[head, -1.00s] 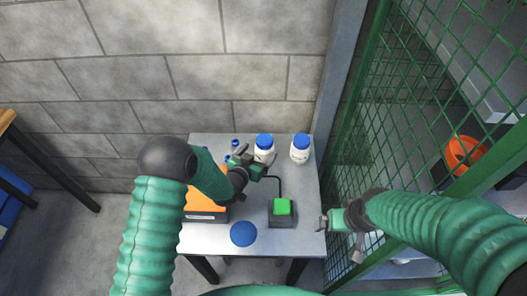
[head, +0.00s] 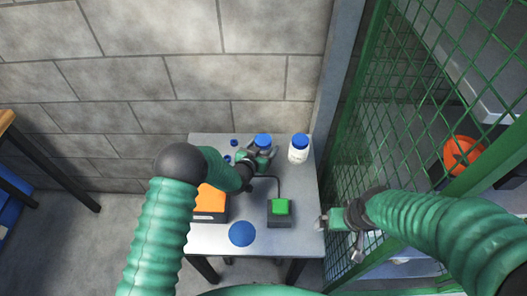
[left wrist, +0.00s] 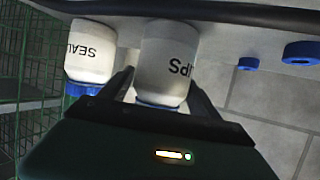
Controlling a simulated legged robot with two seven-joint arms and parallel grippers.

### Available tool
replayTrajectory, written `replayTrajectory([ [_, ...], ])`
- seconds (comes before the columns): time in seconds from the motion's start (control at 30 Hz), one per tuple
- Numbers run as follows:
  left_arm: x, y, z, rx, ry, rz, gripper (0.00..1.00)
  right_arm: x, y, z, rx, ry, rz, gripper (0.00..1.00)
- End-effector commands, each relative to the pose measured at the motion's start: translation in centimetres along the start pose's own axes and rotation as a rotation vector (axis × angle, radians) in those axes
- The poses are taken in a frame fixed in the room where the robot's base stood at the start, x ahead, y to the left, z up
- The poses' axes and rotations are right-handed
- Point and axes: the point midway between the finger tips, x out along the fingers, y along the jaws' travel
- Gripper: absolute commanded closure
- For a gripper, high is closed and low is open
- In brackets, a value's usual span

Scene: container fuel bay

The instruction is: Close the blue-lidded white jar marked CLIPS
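The white jar marked CLIPS (left wrist: 168,60) stands at the back of the table; only the end of its word shows in the left wrist view. Its blue lid (head: 263,141) sits at its top. My left gripper (head: 263,155) is at this jar. In the left wrist view its two dark fingers (left wrist: 160,92) are spread, one on each side of the jar near the lid; I see no clear grip. My right gripper (head: 322,222) is off the table's right edge, away from the jar; its finger opening is unclear.
A second blue-lidded jar (head: 299,150), marked SEAL, stands close on the right. An orange-topped box (head: 211,200), a green button box (head: 280,209), a blue disc (head: 242,234) and small blue caps (head: 234,142) are on the table. A green mesh fence (head: 370,130) is at right.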

Motion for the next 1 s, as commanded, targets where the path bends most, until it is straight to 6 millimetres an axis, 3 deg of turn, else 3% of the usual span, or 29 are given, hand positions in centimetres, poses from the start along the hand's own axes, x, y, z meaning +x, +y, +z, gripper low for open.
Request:
replayTrajectory([
  [0.07, 0.0, 0.0, 0.0, 0.000, 0.000, 0.000, 0.40, 0.0, 0.0, 0.0, 0.000, 0.000, 0.000, 0.00],
  [0.5, 0.0, 0.0, -0.1, 0.000, 0.002, 0.000, 0.96, 0.0, 0.0, 0.0, 0.000, 0.000, 0.000, 0.00],
  [0.73, -0.3, 0.0, -0.9, 0.001, 0.005, -0.001, 0.96, 0.0, 0.0, 0.0, 0.000, 0.000, 0.000, 0.00],
  [1.0, -2.5, 0.0, -6.2, 0.002, 0.007, -0.001, 0.96, 0.0, 0.0, 0.0, 0.000, 0.000, 0.000, 0.00],
])
